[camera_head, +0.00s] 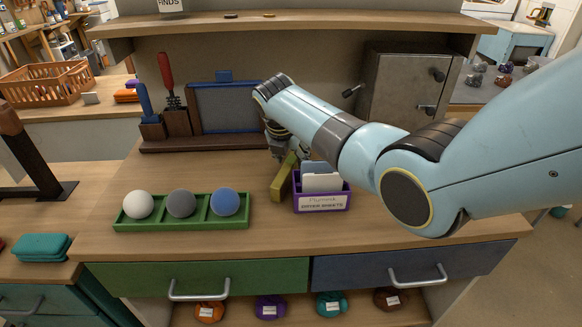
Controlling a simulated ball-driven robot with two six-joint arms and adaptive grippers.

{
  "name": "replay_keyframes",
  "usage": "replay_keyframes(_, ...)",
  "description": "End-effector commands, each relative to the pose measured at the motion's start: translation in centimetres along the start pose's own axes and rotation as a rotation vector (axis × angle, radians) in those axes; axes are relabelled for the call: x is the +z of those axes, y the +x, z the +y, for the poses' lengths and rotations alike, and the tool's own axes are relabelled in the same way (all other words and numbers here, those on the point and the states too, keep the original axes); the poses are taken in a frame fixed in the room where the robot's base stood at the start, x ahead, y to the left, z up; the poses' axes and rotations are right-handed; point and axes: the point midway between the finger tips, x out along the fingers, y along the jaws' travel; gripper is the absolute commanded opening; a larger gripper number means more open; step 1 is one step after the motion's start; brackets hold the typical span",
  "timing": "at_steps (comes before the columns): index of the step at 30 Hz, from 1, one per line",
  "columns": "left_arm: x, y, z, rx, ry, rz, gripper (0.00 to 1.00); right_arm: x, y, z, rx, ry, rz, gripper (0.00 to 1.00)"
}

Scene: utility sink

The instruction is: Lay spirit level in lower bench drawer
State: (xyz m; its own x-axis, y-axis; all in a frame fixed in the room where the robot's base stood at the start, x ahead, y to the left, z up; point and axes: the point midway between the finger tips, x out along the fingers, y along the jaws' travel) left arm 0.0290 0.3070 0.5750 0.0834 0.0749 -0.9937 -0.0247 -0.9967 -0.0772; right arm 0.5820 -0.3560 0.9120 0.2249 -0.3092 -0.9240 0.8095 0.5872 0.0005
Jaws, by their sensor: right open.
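A yellow-olive bar (282,182), which looks like the spirit level, stands on edge on the bench top, left of a purple card box. My right gripper (290,152) points down at the bar's far end and is open; my own arm partly hides its fingers, and I cannot tell if they touch the bar. Under the bench top are a green drawer (235,275) and a blue drawer (375,268), both shut. I cannot tell which drawer is the lower one. My left gripper is not in view.
The purple box (321,203) holding cards stands close to the bar. A green tray (192,224) with three balls is at the left. A dark blue-framed board (230,108) and a grey metal cabinet (400,90) stand behind. The bench's front strip is clear.

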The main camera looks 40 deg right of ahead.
Motion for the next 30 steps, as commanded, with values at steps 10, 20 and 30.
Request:
replay_keyframes(10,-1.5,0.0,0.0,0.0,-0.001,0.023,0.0,0.0,-0.1,0.0,0.0,-0.001,0.0,0.2)
replay_keyframes(20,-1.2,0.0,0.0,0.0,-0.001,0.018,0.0,0.0,-0.1,0.0,0.0,-0.001,-0.001,0.0)
replay_keyframes(30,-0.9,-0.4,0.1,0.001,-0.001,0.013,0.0,0.9,-2.1,0.1,0.003,0.0,-0.004,0.0)
